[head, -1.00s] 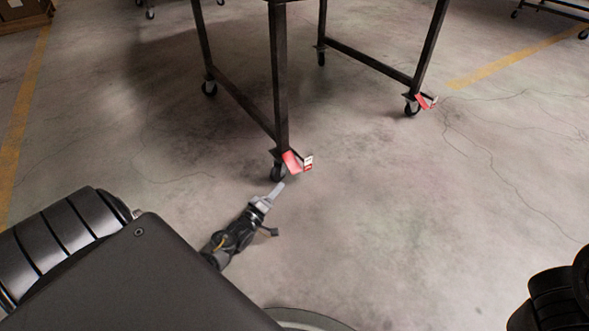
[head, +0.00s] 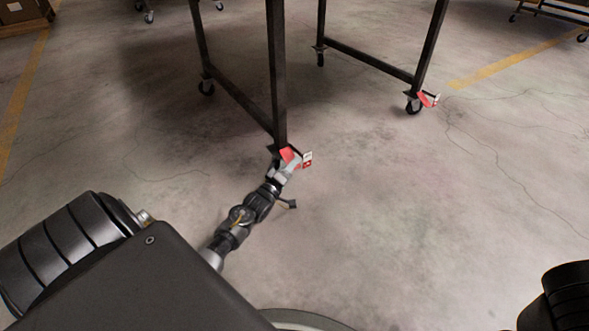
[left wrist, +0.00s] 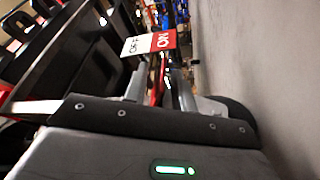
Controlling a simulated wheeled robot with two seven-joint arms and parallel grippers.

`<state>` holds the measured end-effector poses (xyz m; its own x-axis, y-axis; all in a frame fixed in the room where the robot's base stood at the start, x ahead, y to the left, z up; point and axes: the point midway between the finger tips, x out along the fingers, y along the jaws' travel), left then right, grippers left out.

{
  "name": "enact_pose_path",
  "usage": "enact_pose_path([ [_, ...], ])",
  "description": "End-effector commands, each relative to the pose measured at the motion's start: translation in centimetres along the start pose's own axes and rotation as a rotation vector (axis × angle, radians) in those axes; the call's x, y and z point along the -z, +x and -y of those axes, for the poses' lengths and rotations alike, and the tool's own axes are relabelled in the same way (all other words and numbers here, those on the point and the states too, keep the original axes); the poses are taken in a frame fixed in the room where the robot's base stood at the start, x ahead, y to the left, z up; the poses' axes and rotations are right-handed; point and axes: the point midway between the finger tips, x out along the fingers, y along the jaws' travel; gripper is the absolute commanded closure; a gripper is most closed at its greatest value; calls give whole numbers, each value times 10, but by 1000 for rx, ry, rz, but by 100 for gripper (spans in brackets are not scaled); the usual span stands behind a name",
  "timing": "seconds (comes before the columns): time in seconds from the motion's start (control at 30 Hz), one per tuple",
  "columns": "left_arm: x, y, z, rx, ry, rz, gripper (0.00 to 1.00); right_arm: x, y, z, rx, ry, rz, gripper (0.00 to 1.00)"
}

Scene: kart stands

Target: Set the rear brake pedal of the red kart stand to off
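The kart stand (head: 278,75) shows as a dark metal frame on casters, with a red pedal at two of them. The nearer red pedal (head: 288,155) is on the near leg's caster, with a red-and-white tag (head: 307,159) beside it. In the left wrist view the tag (left wrist: 150,43) reads OFF on white and ON on red. My left gripper (head: 284,166) is at this pedal and partly covers the caster. In the left wrist view its fingers (left wrist: 165,90) are apart, with red pedal metal between them; contact is unclear. My right gripper is out of view.
Another red pedal (head: 426,100) is on the stand's right caster. A lower bar (head: 240,107) runs back from the near leg. Concrete floor is clear to the right. Other wheeled stands (head: 550,12) are far back.

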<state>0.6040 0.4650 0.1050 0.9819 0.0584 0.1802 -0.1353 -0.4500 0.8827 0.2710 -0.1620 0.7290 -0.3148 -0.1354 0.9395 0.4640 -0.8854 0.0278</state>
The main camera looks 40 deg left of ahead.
Motion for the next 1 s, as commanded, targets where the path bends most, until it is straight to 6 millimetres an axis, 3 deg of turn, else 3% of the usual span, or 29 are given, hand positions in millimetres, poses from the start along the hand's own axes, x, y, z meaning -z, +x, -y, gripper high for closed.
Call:
enact_pose_path([
  [0.27,0,2,0,0,0,1,74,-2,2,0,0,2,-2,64],
  [0.47,-1,2,-1,0,0,2,100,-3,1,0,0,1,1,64],
  [1.0,-1,2,-1,0,0,2,100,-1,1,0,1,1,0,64],
])
